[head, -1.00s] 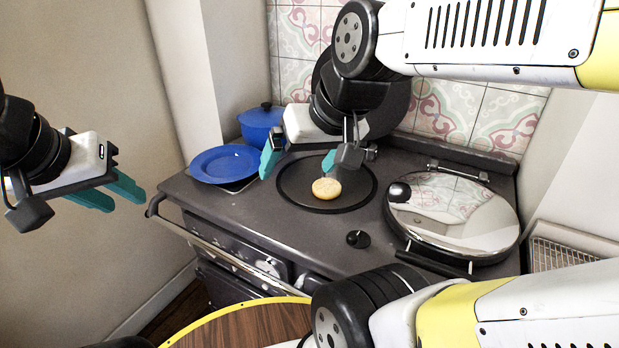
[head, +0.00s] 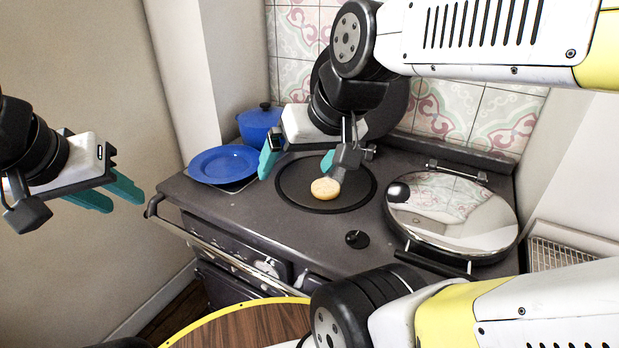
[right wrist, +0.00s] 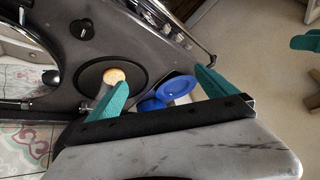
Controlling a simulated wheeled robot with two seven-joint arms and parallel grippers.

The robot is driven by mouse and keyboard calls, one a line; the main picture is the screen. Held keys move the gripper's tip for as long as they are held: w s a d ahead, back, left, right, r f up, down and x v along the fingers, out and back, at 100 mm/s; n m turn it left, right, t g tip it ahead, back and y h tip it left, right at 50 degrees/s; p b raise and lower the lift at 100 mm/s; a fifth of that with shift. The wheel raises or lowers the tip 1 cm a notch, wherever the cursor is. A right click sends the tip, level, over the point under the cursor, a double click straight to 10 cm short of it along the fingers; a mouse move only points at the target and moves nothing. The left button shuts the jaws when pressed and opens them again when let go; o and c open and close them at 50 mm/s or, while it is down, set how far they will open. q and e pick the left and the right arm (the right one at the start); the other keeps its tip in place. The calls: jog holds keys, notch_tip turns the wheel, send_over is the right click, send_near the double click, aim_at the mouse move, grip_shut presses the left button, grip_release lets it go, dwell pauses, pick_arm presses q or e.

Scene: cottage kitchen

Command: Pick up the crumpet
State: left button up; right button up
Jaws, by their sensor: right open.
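The crumpet (head: 325,188) is a round, pale golden disc lying on the dark round hotplate (head: 300,196) of the stove. It also shows in the right wrist view (right wrist: 115,76), close to one teal fingertip. My right gripper (head: 298,161) is open and empty above the hotplate. One of its fingers is just above and behind the crumpet, and the other is to the left, towards the blue plate. Whether that near finger touches the crumpet I cannot tell. My left gripper (head: 118,195) is at the far left in the air, away from the stove, with its teal fingers apart and empty.
A blue plate (head: 224,164) and a blue lidded pot (head: 259,127) stand at the stove's left end. A shiny domed lid (head: 455,212) covers the right hotplate. A rail (head: 225,246) runs along the front edge. A round wooden surface (head: 245,328) is at the bottom.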

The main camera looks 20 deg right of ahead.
jog(key=shift+o, duration=0.4)
jog(key=n+g+h, duration=0.1)
jog(key=g+h, duration=0.1)
jog(key=g, duration=0.3)
send_near(326, 185)
jog(key=shift+s+a+f, duration=0.35)
jog(key=shift+a+f, duration=0.05)
jog(key=shift+a, duration=0.1)
jog(key=f, duration=0.2)
jog(key=w+f, duration=0.1)
jog(key=f, duration=0.4)
jog(key=shift+w+d+f, duration=0.2)
jog(key=shift+d+f, duration=0.1)
jog(key=shift+f, duration=0.1)
jog(key=c, duration=1.1)
jog(key=shift+o, duration=0.2)
jog(key=shift+r, duration=0.1)
